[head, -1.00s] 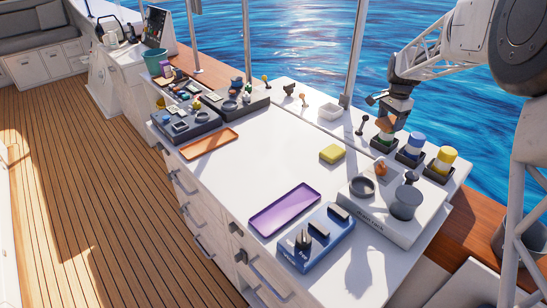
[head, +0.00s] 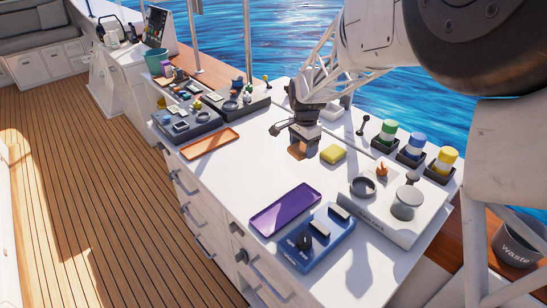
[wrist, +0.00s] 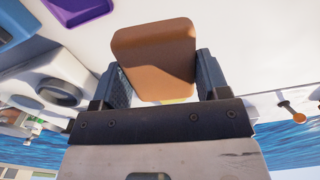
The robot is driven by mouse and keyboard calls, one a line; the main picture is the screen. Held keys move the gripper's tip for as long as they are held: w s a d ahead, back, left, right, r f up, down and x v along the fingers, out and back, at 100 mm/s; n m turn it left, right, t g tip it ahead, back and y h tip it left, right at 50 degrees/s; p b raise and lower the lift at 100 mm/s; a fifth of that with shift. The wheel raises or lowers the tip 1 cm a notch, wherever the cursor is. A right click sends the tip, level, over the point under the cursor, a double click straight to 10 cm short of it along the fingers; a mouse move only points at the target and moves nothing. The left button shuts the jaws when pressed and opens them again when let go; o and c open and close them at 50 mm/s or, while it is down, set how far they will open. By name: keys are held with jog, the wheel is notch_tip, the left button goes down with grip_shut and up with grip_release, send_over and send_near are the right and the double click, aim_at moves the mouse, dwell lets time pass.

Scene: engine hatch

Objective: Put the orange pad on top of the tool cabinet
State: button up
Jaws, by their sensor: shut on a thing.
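The orange pad (head: 296,153) is a rounded brown-orange block. My gripper (head: 302,143) is shut on it. In the wrist view the pad (wrist: 155,60) sits between the two dark fingers of my gripper (wrist: 161,78), one on each side. The tool cabinet (head: 245,178) is white, with drawers and handles along its front. The pad is over the cabinet's white top, left of a yellow block; whether it touches the top cannot be told. Its underside is hidden in the head view.
A yellow block (head: 333,154) lies close to the right of the pad. An orange tray (head: 208,142), a purple tray (head: 285,209) and a blue tool holder (head: 318,238) lie on the top. A white block with round fittings (head: 380,215) stands right. The top between the trays is clear.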

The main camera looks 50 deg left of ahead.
jog(key=shift+n, duration=0.7)
jog(key=s, duration=0.5)
jog(key=s+a+f, duration=0.1)
jog(key=s, duration=0.4)
jog(key=s+f, duration=0.1)
jog(key=s, duration=0.4)
jog(key=shift+s+a+f, duration=0.1)
jog(key=shift+a+f, duration=0.15)
jog(key=shift+a, duration=0.1)
send_over(253, 158)
jog(key=shift+f, duration=0.8)
jog(key=shift+f, duration=1.75)
jog(key=shift+f, duration=0.1)
jog(key=o, duration=0.9)
